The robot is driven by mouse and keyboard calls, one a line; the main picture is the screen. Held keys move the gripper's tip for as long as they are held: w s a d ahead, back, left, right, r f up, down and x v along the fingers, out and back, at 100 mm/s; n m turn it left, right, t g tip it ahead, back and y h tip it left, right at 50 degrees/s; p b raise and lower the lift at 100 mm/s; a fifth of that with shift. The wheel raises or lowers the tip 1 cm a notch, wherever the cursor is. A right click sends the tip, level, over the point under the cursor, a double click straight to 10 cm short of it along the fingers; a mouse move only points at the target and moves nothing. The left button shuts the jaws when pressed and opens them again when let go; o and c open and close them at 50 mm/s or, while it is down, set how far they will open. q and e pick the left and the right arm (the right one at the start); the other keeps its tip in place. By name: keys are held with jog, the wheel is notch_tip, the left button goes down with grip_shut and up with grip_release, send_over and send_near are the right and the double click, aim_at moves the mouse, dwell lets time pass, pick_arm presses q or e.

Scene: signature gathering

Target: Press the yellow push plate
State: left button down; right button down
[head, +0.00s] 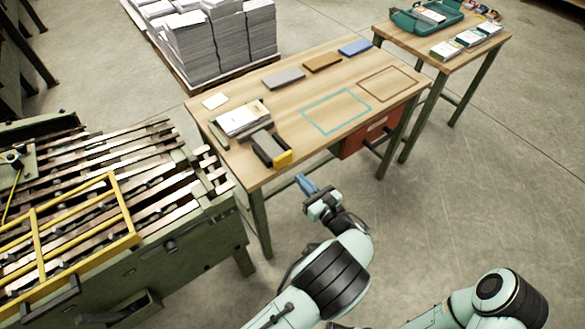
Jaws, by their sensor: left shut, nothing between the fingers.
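The yellow push plate (284,158) is on the near end of a small dark grey device (267,145) at the front left part of the wooden table (240,172). My left gripper (304,181) is shut and empty. In the picture it shows just below and right of the yellow plate, apart from it, in front of the table's near edge. Part of my right arm (497,292) shows at the lower right, but its gripper is out of view.
A paper stack (243,118) lies behind the device. Grey, brown and blue blocks (355,47) line the table's back. A machine with yellow bars (122,205) stands close on the left. A second table (470,55) stands at the right. Floor at right is clear.

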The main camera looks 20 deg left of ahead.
pick_arm(q)
jog(key=shift+v, duration=2.35)
pick_arm(e)
jog(key=shift+s+a+r, duration=0.2)
jog(key=shift+s+r, duration=0.15)
